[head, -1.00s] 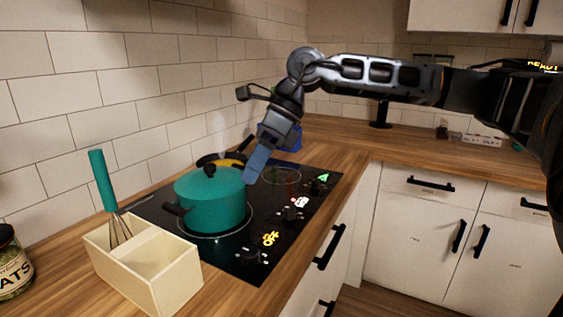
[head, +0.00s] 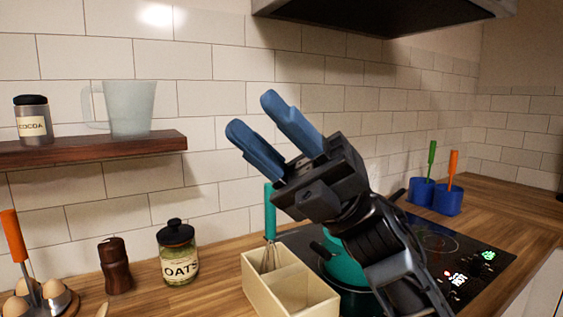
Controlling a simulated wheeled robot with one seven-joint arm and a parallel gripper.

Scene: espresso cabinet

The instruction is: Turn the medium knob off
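My gripper (head: 252,113) is large in the middle of the head view. Its two blue fingers point up and to the left, apart, with nothing between them. It is in front of the tiled wall and not at the knobs. The black cooktop (head: 440,241) is at lower right, partly covered by my arm. On its front strip a white lit symbol (head: 456,277) and a green lit symbol (head: 488,255) show. The knobs beside them are too dark and small to make out, so their settings cannot be told. The nearest part of the strip is hidden or out of view.
A teal pot (head: 346,266) stands on the cooktop behind my arm. A cream box (head: 296,292) with a teal-handled whisk (head: 270,215) stands left of it. An oats jar (head: 178,258) and brown mill (head: 115,266) are further left. Blue cups (head: 447,203) stand behind the cooktop.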

